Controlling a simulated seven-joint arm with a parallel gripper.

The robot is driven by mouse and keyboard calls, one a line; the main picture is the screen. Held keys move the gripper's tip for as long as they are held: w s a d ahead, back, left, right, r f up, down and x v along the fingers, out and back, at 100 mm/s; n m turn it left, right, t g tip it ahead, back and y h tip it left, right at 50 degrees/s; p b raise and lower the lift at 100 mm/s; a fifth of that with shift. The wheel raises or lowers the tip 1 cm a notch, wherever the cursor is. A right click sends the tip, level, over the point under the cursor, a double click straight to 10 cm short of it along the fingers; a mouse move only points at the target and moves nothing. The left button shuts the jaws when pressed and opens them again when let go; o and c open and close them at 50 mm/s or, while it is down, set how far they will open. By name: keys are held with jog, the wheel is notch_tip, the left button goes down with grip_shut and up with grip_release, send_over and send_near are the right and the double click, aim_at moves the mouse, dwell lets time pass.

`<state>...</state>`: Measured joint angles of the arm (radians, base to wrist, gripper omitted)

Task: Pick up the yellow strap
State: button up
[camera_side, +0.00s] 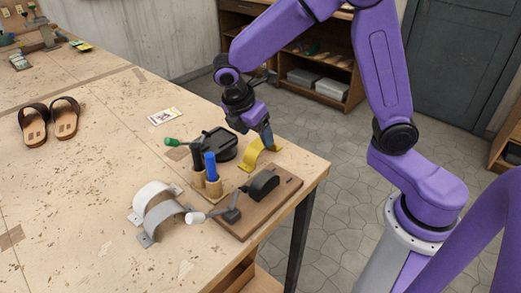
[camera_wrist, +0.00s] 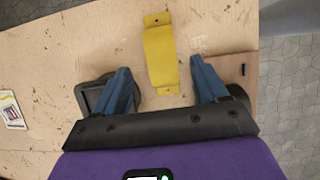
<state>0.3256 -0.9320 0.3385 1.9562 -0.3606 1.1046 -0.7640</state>
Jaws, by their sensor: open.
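The yellow strap (camera_side: 253,153) is a short curved band with flat, holed end tabs. It stands arched on the table near the right edge in the side view. In the wrist view the yellow strap (camera_wrist: 160,53) lies ahead of and between the two blue fingers. My gripper (camera_side: 267,138) is low over the table beside the strap. In the wrist view my gripper (camera_wrist: 160,85) is open, with a finger on each side and empty space around the strap. I cannot tell whether a finger touches it.
A black round device (camera_side: 215,146) and a wooden board with a black crank tool (camera_side: 262,187) flank the strap closely.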

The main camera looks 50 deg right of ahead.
aim_at(260, 143)
jog(key=shift+x, duration=2.6)
jog(key=shift+s, duration=0.1)
jog(key=c, duration=1.1)
jog(key=shift+r, duration=0.1)
jog(key=shift+r, duration=0.55)
jog(key=s+d+r, duration=0.2)
jog(key=s+r, duration=1)
jog(key=s, duration=0.2)
jog(key=w+d+f+m+g+y, duration=0.1)
jog(key=w+f+m, duration=0.2)
jog(key=w+m, duration=0.2)
jog(key=w+d+f+m+g+y, duration=0.1)
jog(key=w+f+m+g+y, duration=0.1)
jog(key=w+f+m, duration=0.2)
jog(key=w+d+f+m+g+y, duration=0.1)
jog(key=w+f+m, duration=0.3)
jog(key=m, duration=0.5)
jog(key=shift+w+d, duration=0.15)
jog(key=shift+w, duration=0.5)
jog(key=shift+w+d, duration=0.2)
jog(key=shift+w, duration=0.45)
